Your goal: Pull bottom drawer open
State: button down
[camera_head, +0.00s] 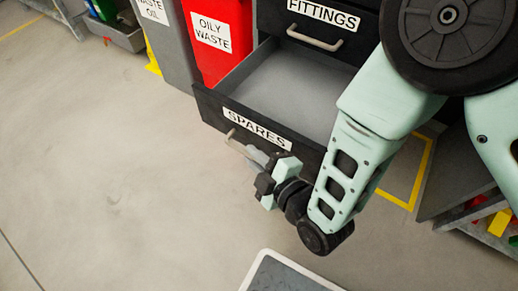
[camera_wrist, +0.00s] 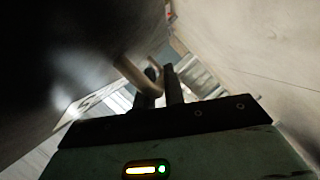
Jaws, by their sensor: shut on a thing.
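The bottom drawer, with a black front labelled SPARES (camera_head: 215,108), stands pulled out from the cabinet. Its grey inside (camera_head: 285,85) shows and looks empty. Its pale bar handle (camera_head: 232,138) is on the front and also shows in the wrist view (camera_wrist: 134,75). My gripper (camera_head: 253,154) is at the right part of this handle, shut on it. In the wrist view the two dark fingers of my gripper (camera_wrist: 161,76) are at the handle's end. My wrist and forearm hide the right part of the drawer front.
The drawer labelled FITTINGS (camera_head: 320,18) above is shut. A red OILY WASTE bin (camera_head: 220,40) and a grey bin (camera_head: 168,45) stand to the left. A shelf with coloured items (camera_head: 480,215) is at right. The floor (camera_head: 100,170) in front and left is clear.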

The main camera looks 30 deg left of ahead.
jog(key=c, duration=1.5)
grip_release()
jog(key=shift+d, duration=0.1)
jog(key=p+v, duration=0.7)
jog(key=v, duration=1)
jog(key=shift+d+p, duration=0.15)
jog(key=shift+p, duration=0.25)
